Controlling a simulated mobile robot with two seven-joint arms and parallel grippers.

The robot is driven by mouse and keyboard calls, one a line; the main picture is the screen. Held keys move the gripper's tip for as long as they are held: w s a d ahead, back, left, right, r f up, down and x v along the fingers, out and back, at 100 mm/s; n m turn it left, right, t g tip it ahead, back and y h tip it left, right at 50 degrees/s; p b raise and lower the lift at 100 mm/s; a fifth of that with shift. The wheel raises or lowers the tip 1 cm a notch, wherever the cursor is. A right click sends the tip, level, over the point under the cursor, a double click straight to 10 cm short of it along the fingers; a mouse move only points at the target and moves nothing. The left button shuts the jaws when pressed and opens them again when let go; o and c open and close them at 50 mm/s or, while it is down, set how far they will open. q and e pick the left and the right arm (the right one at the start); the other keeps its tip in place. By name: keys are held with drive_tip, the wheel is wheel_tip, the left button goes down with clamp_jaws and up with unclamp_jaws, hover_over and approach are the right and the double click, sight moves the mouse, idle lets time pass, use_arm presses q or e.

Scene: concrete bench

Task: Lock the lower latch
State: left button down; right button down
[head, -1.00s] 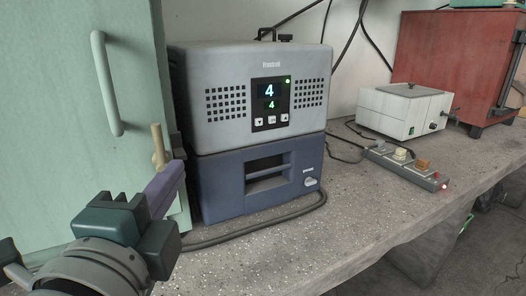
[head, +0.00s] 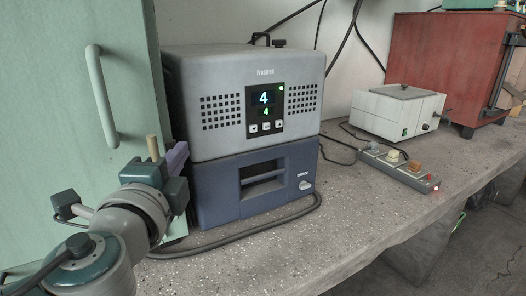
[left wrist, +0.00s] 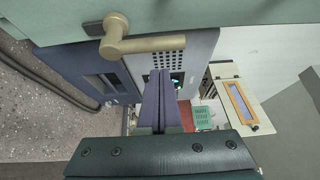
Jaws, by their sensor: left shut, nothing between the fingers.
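The green cabinet (head: 70,110) stands at the left in the head view, with a long pale vertical handle on its face. The lower latch (head: 153,147) is a tan lever near the cabinet's right edge. In the head view it points up, and my left gripper hides its lower part. In the left wrist view the latch (left wrist: 150,43) shows a round pivot and a lever reaching right. My left gripper (head: 183,150) has purple fingers, shut and empty, just right of the latch. In the left wrist view the fingertips (left wrist: 160,75) lie just below the lever; contact cannot be told.
A grey and blue machine (head: 245,105) stands close to the right of the cabinet and gripper. A thick cable (head: 250,232) curves along the bench in front of it. A power strip (head: 400,168) and white box (head: 398,112) are farther right. The front bench surface is mostly clear.

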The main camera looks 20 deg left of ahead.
use_arm(q)
drive_tip(key=shift+s+a, duration=0.75)
drive_tip(key=shift+a, duration=0.1)
use_arm(e)
drive_tip(key=shift+r, duration=0.3)
drive_tip(key=shift+f, duration=0.1)
